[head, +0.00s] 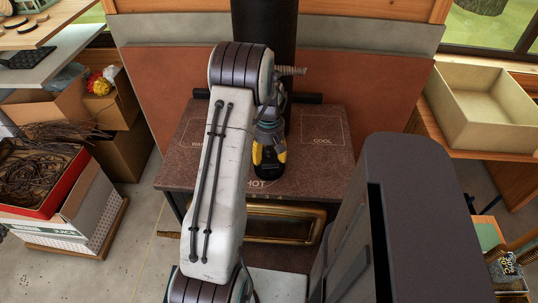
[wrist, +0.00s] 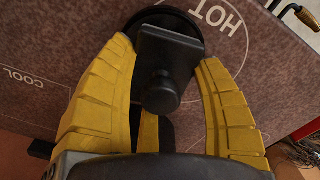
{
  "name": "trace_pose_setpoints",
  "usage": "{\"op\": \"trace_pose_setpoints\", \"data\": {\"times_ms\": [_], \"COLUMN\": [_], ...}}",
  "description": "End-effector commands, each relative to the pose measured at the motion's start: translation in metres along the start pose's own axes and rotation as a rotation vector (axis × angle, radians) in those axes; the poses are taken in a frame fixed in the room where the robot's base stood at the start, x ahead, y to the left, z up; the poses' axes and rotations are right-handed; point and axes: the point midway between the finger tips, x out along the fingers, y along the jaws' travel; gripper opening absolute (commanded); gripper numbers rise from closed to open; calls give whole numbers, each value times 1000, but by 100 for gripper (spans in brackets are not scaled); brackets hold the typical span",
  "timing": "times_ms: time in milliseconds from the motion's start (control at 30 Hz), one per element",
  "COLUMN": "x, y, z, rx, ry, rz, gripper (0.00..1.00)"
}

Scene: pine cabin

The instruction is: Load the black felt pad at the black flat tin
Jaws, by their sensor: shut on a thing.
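My gripper (wrist: 170,55) has yellow padded fingers closed on a dark block with a round knob, which I take to be the black felt pad (wrist: 162,92). A round black disc, likely the black flat tin (wrist: 188,20), shows just beyond the block, near the HOT marking. The block overlaps the disc in the wrist view; I cannot tell whether they touch. In the head view my gripper (head: 268,155) points down over the front of the stove top, by the HOT label. There the pad and disc are mostly hidden by the gripper and arm.
The brown stove top (head: 320,150) has marked zones, with COOL at right and bare room there. A black flue (head: 266,30) rises behind. A brass-framed door (head: 290,224) is below the front edge. A red-edged box of twigs (head: 40,180) stands left; a cream tray (head: 485,105) stands right.

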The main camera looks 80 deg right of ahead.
Motion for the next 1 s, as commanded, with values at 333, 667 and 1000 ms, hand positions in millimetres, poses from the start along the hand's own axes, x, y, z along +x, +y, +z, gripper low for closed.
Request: {"op": "trace_pose_setpoints", "data": {"times_ms": [333,667,1000], "x": [-28,-49,-50], "y": [1,2,3], "z": [-1,-2,-2], "rx": [0,0,0], "ry": [1,4,5], "rz": [1,4,5], "gripper": [31,31,31]}}
